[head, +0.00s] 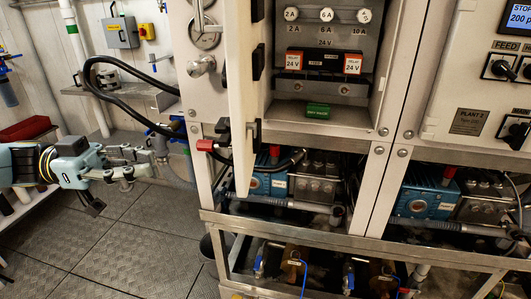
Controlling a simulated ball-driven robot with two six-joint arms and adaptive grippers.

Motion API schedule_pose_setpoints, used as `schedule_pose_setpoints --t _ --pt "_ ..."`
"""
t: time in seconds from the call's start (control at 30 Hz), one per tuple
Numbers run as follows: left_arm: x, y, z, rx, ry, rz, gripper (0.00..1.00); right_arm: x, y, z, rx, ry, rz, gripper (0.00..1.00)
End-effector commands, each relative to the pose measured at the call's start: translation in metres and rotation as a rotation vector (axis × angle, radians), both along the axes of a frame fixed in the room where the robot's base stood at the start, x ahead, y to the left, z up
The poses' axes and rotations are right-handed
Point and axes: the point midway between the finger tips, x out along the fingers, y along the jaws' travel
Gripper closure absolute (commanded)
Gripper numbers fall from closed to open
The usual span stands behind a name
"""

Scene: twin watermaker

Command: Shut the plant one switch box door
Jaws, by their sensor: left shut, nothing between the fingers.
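The plant one switch box (321,70) stands open in the head view. Its pale door (243,110) is swung out toward me and shows nearly edge-on at the box's left side. My right gripper is not in view.
A red-handled valve (206,145) sits close left of the door's lower part. Blue pumps (268,175) and a metal frame rail (350,233) lie below the box. The plant 2 panel (470,80) is at right. A black hose (110,62) loops at left; floor (120,240) is clear.

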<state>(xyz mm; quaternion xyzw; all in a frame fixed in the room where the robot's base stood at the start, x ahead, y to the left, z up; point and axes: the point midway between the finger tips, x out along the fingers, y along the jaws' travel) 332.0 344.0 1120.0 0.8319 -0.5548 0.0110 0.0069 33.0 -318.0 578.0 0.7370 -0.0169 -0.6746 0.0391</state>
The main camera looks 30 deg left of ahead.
Motion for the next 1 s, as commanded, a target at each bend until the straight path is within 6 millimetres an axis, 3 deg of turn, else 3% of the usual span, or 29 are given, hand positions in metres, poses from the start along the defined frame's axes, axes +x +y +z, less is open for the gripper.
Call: schedule_pose_setpoints --t 0.1,0.27,0.37,0.7,1.0 --pt "0.000 0.004 0.006 0.033 0.011 -0.013 1.00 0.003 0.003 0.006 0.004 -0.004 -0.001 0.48" --pt "0.006 -0.012 0.004 0.028 0.008 -0.010 1.00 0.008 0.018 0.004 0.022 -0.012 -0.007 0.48" --pt "0.013 -0.030 0.005 0.025 0.005 -0.008 1.00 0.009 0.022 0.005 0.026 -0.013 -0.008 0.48" --pt "0.041 -0.095 0.006 0.024 0.007 -0.005 1.00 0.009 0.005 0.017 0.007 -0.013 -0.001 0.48" --pt "0.052 -0.122 0.004 0.029 0.010 -0.006 1.00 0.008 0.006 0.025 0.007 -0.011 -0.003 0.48"
